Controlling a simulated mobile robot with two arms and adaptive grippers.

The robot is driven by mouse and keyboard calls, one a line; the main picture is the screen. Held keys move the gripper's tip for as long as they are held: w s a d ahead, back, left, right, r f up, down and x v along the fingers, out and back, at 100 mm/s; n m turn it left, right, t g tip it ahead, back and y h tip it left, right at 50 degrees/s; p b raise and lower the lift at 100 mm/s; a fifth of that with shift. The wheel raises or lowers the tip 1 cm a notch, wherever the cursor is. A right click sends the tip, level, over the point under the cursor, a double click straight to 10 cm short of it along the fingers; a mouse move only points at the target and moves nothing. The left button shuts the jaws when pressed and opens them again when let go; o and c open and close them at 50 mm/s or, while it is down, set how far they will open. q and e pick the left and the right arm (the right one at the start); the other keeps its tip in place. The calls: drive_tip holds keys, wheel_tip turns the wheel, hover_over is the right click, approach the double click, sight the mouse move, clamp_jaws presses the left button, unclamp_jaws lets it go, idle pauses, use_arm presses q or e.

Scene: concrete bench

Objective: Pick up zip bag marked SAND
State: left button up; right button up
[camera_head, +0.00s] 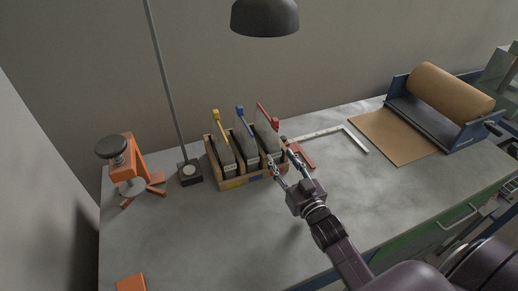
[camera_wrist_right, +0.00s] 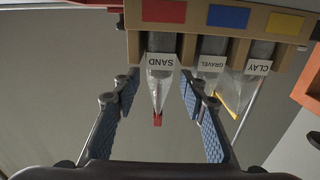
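The zip bag marked SAND (camera_wrist_right: 160,84) is clear with a white label and a red end. It is in the compartment with the red patch, at the left in the right wrist view. In the head view this grey bag (camera_head: 267,140) with its red strip stands at the right end of the wooden rack (camera_head: 233,184). My right gripper (camera_head: 284,161) is open at the front right of the rack. In the wrist view its two blue-padded fingers (camera_wrist_right: 159,95) lie on either side of the SAND bag, with gaps. My left gripper is not in view.
The GRAVEL bag (camera_wrist_right: 212,64) and CLAY bag (camera_wrist_right: 257,68) stand beside it in the rack. A lamp base (camera_head: 189,173) and orange clamp (camera_head: 143,163) are left. A red tool (camera_head: 302,155), white square (camera_head: 357,141) and paper roll (camera_head: 450,90) are right. The front bench is mostly clear.

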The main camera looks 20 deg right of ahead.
sight(276, 151)
drive_tip(key=w, duration=0.2)
drive_tip(key=w+p, duration=0.1)
drive_tip(key=w, duration=0.2)
drive_tip(key=shift+w+d+r, duration=0.1)
drive_tip(key=shift+w+d, duration=0.1)
drive_tip(key=shift+w, duration=0.75)
drive_tip(key=w, duration=0.5)
drive_tip(key=shift+d+p, duration=0.1)
drive_tip(key=shift+p, duration=0.2)
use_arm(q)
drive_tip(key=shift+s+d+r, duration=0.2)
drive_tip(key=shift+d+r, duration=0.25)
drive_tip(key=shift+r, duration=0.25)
use_arm(e)
clamp_jaws()
drive_tip(key=shift+r, duration=0.1)
